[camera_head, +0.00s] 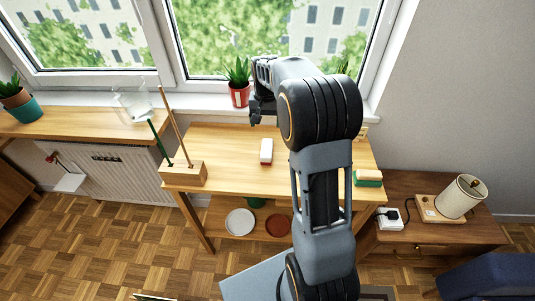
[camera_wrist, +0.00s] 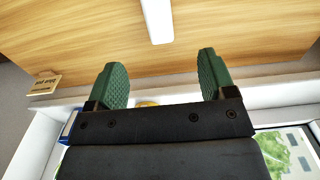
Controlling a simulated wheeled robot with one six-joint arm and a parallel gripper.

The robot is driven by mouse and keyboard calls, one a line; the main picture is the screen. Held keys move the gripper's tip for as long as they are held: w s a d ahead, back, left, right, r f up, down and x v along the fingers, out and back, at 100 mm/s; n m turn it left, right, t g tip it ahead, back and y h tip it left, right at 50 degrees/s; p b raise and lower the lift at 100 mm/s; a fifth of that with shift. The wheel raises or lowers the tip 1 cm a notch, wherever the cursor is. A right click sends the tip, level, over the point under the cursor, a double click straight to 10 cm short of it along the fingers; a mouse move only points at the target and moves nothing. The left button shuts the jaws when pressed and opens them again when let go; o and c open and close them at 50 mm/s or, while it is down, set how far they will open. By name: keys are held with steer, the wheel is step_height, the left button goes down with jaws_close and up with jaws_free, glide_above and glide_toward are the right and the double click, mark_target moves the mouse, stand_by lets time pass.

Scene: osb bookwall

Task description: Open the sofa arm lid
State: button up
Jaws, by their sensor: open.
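A dark blue upholstered piece (camera_head: 490,280), perhaps part of the sofa, shows at the lower right edge of the head view. Most of it is cut off, and I cannot make out an arm lid on it. My gripper (camera_head: 262,112) is above the back of the wooden table near the window, far from the blue piece. In the wrist view its two green fingers (camera_wrist: 162,75) are spread apart with nothing between them. The sofa does not show in the wrist view.
The wooden table (camera_head: 225,150) holds a red and white block (camera_head: 266,151), a wooden holder with sticks (camera_head: 184,172) and a green sponge (camera_head: 367,178). A side table (camera_head: 430,232) with a lamp (camera_head: 460,196) stands between it and the blue piece. A potted plant (camera_head: 239,90) is on the sill.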

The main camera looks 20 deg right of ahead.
mark_target(267, 147)
steer(key=f, duration=1.3)
steer(key=shift+d+f, duration=0.25)
steer(key=shift+f, duration=0.1)
steer(key=shift+c, duration=0.2)
steer(key=c, duration=1.1)
steer(key=shift+o, duration=0.2)
steer(key=shift+r, duration=0.1)
